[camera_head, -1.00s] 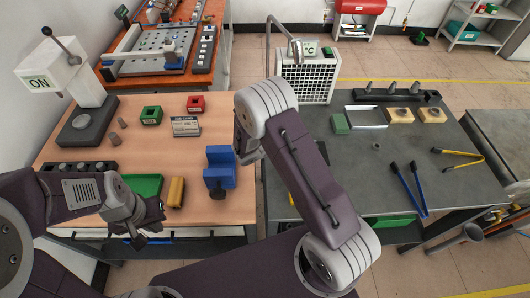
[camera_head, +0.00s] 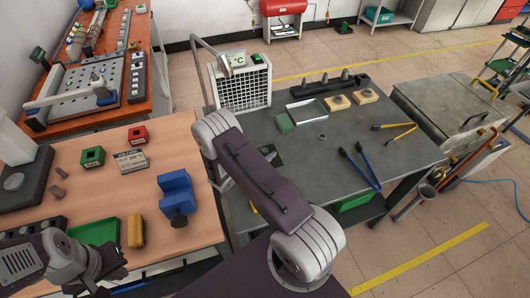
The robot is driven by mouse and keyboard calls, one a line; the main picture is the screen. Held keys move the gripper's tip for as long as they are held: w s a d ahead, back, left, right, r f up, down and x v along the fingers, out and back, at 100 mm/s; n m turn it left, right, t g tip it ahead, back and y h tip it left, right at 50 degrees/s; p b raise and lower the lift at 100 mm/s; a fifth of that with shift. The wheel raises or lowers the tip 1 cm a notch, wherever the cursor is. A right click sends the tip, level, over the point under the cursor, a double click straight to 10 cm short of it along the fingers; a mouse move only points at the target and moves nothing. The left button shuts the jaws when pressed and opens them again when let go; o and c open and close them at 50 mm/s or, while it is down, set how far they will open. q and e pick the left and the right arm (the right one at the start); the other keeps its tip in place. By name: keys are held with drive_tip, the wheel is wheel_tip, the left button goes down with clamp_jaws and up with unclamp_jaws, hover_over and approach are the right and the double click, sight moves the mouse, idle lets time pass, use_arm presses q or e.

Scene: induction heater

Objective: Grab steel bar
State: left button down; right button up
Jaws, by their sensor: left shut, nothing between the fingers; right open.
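Two small grey cylinders (camera_head: 57,173) stand on the wooden table at the left; I cannot tell whether either is the steel bar. A dark rack (camera_head: 334,84) with several short grey pieces is at the back of the grey table. My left gripper (camera_head: 112,268) is shut and empty at the lower left, by the front edge of the wooden table. My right arm (camera_head: 252,170) crosses the middle of the view over the gap between the tables.
The wooden table holds a blue vise-like block (camera_head: 176,194), a yellow block (camera_head: 136,232) and green and red blocks. The grey table (camera_head: 318,165) holds blue-handled tongs (camera_head: 361,166), yellow-handled tongs (camera_head: 396,131) and a ring (camera_head: 322,138). A grey heater-like unit (camera_head: 242,88) stands at its back left.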

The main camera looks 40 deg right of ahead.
sight(265, 150)
drive_tip(key=shift+w+d+f, duration=0.15)
drive_tip(key=shift+d, duration=0.05)
clamp_jaws()
drive_tip(key=shift+r, duration=0.55)
wheel_tip(265, 150, up, 3)
drive_tip(key=shift+b, duration=0.3)
drive_tip(key=s+d+r+b, duration=0.1)
drive_tip(key=s+d+r, duration=0.5)
drive_tip(key=s, duration=0.4)
drive_tip(key=shift+d+r, duration=0.25)
drive_tip(key=shift+r, duration=0.25)
